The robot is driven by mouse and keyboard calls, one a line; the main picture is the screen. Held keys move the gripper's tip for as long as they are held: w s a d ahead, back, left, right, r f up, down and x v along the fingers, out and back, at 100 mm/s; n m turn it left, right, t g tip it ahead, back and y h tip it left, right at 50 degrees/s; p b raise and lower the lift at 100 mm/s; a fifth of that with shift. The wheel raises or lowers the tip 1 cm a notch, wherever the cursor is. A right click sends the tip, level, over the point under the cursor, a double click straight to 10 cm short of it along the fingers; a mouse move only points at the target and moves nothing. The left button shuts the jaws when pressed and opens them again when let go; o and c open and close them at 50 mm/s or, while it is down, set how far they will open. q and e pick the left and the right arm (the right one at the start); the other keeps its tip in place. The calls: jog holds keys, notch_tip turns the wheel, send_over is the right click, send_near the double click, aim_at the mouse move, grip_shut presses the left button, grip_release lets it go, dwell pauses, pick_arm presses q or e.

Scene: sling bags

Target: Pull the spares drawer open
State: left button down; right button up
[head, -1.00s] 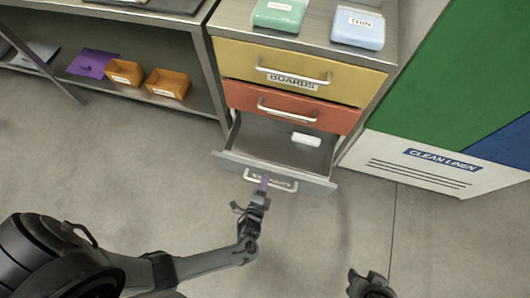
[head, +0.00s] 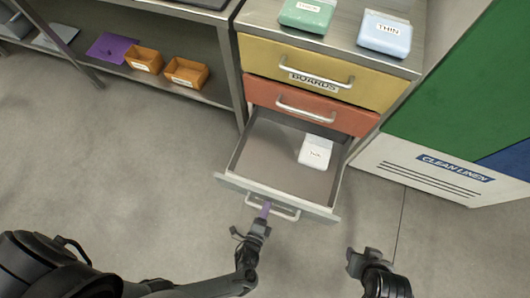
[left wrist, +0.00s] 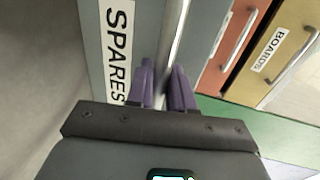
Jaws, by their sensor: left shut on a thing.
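The spares drawer (head: 280,196) is the lowest drawer of the cabinet and stands well open, with its grey floor showing. A white labelled packet (head: 315,152) lies inside toward the back right. The drawer's front carries a silver bar handle (head: 272,208). My left gripper (head: 264,211) is shut on that handle; in the left wrist view its purple fingers (left wrist: 163,88) sit on either side of the bar, next to the SPARES label (left wrist: 119,50). My right gripper (head: 366,262) is empty at the lower right, apart from the drawer; its finger gap is unclear.
Above are a shut red drawer (head: 308,105) and a shut yellow BOARDS drawer (head: 322,72). Green (head: 307,14) and blue (head: 385,32) packets lie on top. A shelf with orange bins (head: 186,72) stands left, a CLEAN LINEN unit (head: 425,172) right. The floor in front is clear.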

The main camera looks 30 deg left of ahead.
pick_arm(q)
jog(key=shift+r, duration=0.1)
jog(key=c, duration=1.2)
grip_release()
jog(key=shift+w+d, duration=0.1)
jog(key=shift+o, duration=0.2)
jog(key=shift+s, duration=0.35)
jog(key=p+v, duration=0.2)
jog(key=v, duration=0.8)
